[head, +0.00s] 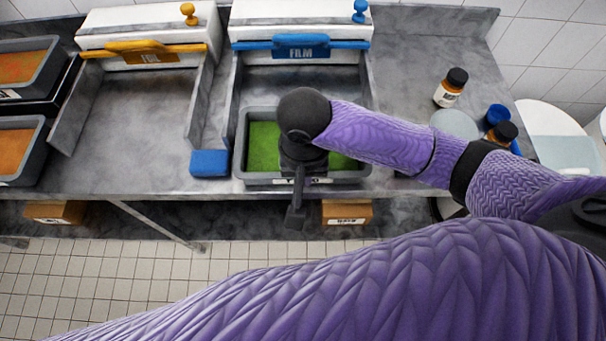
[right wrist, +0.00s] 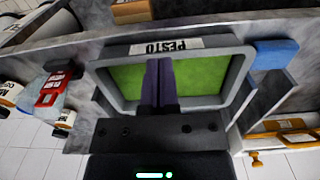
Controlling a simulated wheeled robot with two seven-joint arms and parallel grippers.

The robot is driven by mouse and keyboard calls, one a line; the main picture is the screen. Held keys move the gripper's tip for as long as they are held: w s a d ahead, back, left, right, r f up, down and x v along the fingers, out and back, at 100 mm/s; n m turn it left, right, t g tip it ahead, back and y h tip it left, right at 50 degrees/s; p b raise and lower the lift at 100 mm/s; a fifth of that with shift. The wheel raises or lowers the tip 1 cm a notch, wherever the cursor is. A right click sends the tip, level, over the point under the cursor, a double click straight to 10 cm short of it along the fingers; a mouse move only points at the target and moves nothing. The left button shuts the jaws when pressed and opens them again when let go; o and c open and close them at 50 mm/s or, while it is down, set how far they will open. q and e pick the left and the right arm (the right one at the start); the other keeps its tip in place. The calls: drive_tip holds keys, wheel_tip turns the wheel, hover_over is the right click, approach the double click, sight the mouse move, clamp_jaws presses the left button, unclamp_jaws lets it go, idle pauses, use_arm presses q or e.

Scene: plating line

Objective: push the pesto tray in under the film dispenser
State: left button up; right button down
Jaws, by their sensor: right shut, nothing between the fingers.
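The pesto tray (head: 239,165) is grey with green contents and sits at the counter's front edge, at the open front end of the blue film dispenser's (head: 301,46) bay. The dispenser's blue bar lies farther back, with bare grey bay floor between. In the right wrist view the tray (right wrist: 240,68) shows its PESTO label. My right gripper (head: 296,218) points down at the tray's front wall and hides part of the tray. Its fingers (right wrist: 158,66) are shut and empty; I cannot tell whether they touch the tray. My left gripper is not in view.
Bay side walls (head: 234,90) flank the blue dispenser. A blue block (head: 209,163) lies left of the tray. A yellow dispenser (head: 145,52) with an empty bay stands left, beside orange-filled trays (head: 14,138). Bottles (head: 451,87) stand right. Boxes (head: 347,212) sit below the counter.

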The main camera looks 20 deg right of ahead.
drive_tip(key=w+f+b, duration=0.1)
drive_tip(key=f, duration=0.2)
drive_tip(key=w+f+b, duration=0.1)
drive_tip(key=f+b, duration=0.1)
drive_tip(key=f, duration=0.1)
drive_tip(key=w+d+f+b, duration=0.1)
drive_tip(key=f, duration=0.2)
drive_tip(key=shift+w+f, duration=0.3)
drive_tip(key=shift+w, duration=0.1)
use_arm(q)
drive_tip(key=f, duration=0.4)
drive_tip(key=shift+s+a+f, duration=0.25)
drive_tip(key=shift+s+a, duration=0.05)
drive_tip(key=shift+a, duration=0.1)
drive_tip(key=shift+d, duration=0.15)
